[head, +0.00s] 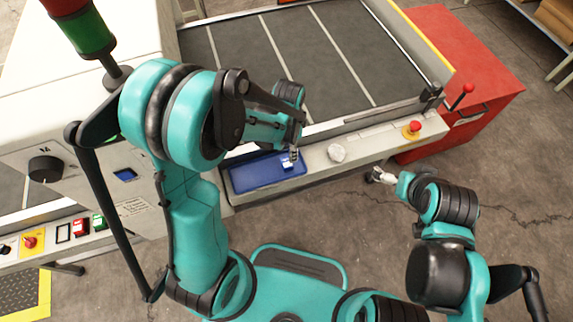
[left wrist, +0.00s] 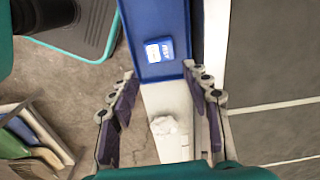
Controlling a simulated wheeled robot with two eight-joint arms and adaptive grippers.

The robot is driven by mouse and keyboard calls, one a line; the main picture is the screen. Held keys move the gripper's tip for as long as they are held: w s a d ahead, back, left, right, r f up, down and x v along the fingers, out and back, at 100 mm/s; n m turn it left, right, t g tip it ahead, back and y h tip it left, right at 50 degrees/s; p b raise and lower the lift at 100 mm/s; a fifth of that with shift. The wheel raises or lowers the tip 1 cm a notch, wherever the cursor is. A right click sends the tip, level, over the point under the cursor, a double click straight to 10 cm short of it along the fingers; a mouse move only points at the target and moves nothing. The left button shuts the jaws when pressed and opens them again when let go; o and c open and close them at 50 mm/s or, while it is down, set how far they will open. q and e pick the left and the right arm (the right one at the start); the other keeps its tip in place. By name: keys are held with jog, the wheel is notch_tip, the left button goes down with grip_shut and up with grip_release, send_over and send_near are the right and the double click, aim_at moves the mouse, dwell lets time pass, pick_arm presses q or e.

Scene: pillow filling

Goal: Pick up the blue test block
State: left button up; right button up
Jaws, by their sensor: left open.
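The blue test block (head: 287,163) has a white label and lies in the blue tray (head: 249,180) on the machine's front ledge. In the left wrist view the block (left wrist: 160,50) sits inside the tray (left wrist: 160,12), near its end. My left gripper (head: 294,153) is above the tray's right end and partly overlaps the block in the head view. In the left wrist view its fingers (left wrist: 160,72) are wide apart with nothing held, and the block shows beyond their tips. My right gripper (head: 378,175) is small, off to the right of the ledge; its jaw state is unclear.
A white lump (head: 337,152) lies on the ledge right of the tray. A red emergency button (head: 412,128) is farther right, beside a red cabinet (head: 462,70). The dark conveyor bed (head: 320,50) lies behind. A control box (head: 110,170) stands left.

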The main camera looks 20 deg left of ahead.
aim_at(288, 162)
pick_arm(q)
notch_tip(288, 162, down, 3)
jog(key=shift+f+b, duration=0.15)
jog(key=shift+b, duration=0.4)
notch_tip(288, 162, down, 6)
jog(key=b, duration=0.3)
jog(key=shift+a+r, duration=0.1)
jog(key=shift+r, duration=0.25)
jog(key=c, duration=0.8)
